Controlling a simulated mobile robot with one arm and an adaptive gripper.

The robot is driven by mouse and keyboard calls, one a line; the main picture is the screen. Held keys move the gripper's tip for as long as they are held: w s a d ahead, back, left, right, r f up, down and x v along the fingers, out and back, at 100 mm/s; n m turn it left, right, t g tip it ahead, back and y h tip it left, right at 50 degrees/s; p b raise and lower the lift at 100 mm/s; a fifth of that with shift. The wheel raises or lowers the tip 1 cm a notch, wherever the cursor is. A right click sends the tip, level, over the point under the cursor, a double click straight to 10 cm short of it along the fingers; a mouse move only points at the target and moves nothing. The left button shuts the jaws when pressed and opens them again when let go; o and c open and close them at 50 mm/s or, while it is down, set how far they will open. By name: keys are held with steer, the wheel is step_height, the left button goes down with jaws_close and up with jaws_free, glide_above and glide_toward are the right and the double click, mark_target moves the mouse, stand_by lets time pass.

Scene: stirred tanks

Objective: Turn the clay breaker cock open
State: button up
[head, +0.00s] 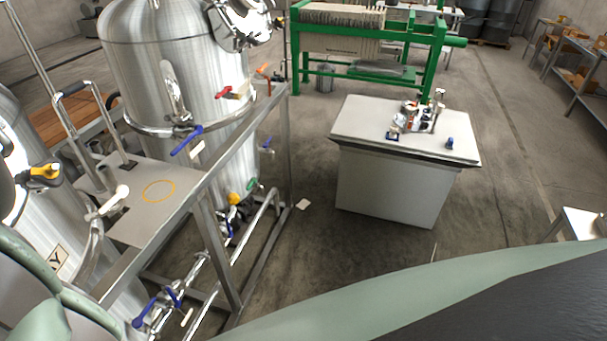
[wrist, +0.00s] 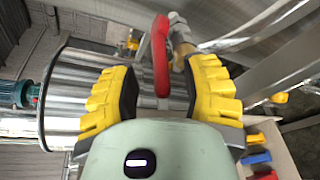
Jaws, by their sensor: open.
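My gripper (wrist: 165,82) is open in the wrist view, with a ribbed yellow-and-black finger on each side. A red lever handle (wrist: 160,56) stands upright in the picture between and beyond the fingertips, beside a metal and brass valve fitting (wrist: 180,38). No label shows that it is the clay breaker cock. I cannot tell whether a finger touches the lever. I cannot match this lever to one in the head view.
A steel tank (head: 130,75) carries a red-handled valve (head: 228,92) and a blue lever (head: 187,140). A metal frame with a grey shelf (head: 140,215) stands in front. A white cabinet (head: 385,185) holds small fittings. The floor around the cabinet is mostly clear.

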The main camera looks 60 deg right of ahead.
steer(key=shift+v, duration=2.35)
steer(key=shift+d, duration=0.1)
